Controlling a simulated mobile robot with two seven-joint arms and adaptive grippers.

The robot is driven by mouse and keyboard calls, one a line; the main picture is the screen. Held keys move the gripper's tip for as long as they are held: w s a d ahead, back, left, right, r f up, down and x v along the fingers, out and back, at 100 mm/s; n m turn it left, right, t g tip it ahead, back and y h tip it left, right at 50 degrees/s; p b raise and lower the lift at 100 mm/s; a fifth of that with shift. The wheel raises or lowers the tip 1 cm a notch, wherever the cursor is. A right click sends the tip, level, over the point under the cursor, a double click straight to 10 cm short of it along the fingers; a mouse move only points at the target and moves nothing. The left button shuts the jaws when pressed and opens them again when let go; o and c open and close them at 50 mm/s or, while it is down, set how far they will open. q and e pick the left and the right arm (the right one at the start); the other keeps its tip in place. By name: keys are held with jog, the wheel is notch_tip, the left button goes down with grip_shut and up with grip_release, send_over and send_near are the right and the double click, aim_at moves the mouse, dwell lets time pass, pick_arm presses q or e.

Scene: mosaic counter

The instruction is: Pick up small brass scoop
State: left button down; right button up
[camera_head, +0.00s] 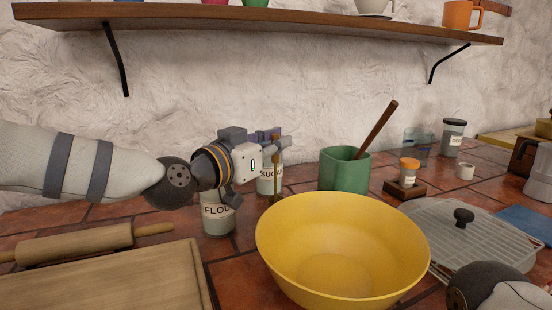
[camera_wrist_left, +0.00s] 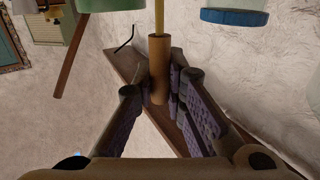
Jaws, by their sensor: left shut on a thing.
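My left gripper (camera_head: 274,141) is shut on the small brass scoop (camera_head: 276,172), above the counter behind the yellow bowl. The scoop hangs upright, its thin brass stem pointing down in front of the sugar canister (camera_head: 264,184). In the left wrist view the scoop's brown handle (camera_wrist_left: 158,62) stands between the purple-padded fingers of the left gripper (camera_wrist_left: 160,95), and its brass stem runs out of the top edge. I cannot tell whether its lower end touches the counter. My right gripper is not in view; only a part of my right arm shows at the bottom right.
The flour canister (camera_head: 217,222) stands below my left wrist. A yellow bowl (camera_head: 340,282) is in front. A green crock (camera_head: 342,172) with a wooden handle stands to the right. A rolling pin (camera_head: 80,243) and wooden board (camera_head: 110,285) lie left. A shelf (camera_head: 260,20) overhangs the back.

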pick_arm(q)
jog(key=s+a+r+p, duration=0.2)
jog(key=s+r, duration=0.4)
jog(key=s+a+r+p, duration=0.1)
jog(key=s+a+r, duration=0.2)
jog(key=s+r, duration=0.35)
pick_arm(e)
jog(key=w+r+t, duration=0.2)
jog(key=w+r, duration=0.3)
pick_arm(q)
jog(key=w+a+r, duration=0.3)
jog(key=w+a, duration=0.3)
jog(key=w, duration=0.2)
notch_tip(320, 180, down, 11)
jog(key=b, duration=0.3)
jog(key=shift+s, duration=0.25)
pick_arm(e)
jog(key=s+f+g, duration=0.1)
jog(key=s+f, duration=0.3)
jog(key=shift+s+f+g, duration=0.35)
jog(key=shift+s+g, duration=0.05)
